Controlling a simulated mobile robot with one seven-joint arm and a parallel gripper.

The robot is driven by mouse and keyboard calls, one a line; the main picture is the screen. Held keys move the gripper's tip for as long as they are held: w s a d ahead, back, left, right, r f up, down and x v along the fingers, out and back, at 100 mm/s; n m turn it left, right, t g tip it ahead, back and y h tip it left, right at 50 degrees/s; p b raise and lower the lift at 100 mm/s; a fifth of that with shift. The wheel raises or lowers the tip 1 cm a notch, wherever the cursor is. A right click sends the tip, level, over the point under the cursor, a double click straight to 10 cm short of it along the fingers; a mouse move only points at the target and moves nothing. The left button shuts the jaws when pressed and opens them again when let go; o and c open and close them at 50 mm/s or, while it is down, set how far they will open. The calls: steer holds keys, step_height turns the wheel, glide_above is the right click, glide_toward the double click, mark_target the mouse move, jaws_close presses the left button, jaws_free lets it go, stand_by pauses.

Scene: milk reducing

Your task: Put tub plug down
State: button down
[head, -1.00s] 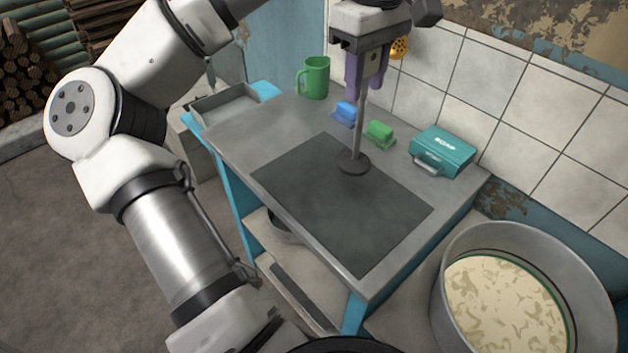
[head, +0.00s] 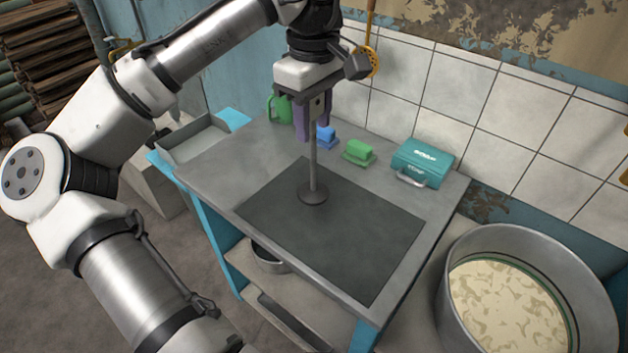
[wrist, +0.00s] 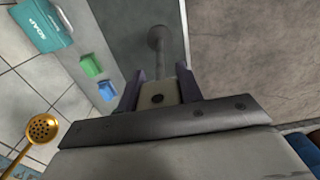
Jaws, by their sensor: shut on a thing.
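The tub plug (head: 313,192) is a long grey rod with a round dark disc at its lower end. My gripper (head: 313,130) is shut on the upper part of its rod, and the plug hangs upright. The disc is over the dark mat (head: 345,235) on the grey table, at or just above its surface; I cannot tell whether it touches. In the wrist view the plug (wrist: 157,45) extends out from between the purple fingers, its disc at the far end over the mat's edge area.
A big metal tub (head: 465,250) with pale liquid is at the right. The mat's front and right are clear.

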mark_target(313, 189)
step_height(313, 189, down, 13)
steer(key=shift+r+p, duration=0.15)
steer(key=shift+p, duration=0.45)
steer(key=c, duration=0.9)
jaws_free()
step_height(313, 189, up, 12)
steer(key=shift+r+b, duration=0.1)
steer(key=shift+b, duration=0.5)
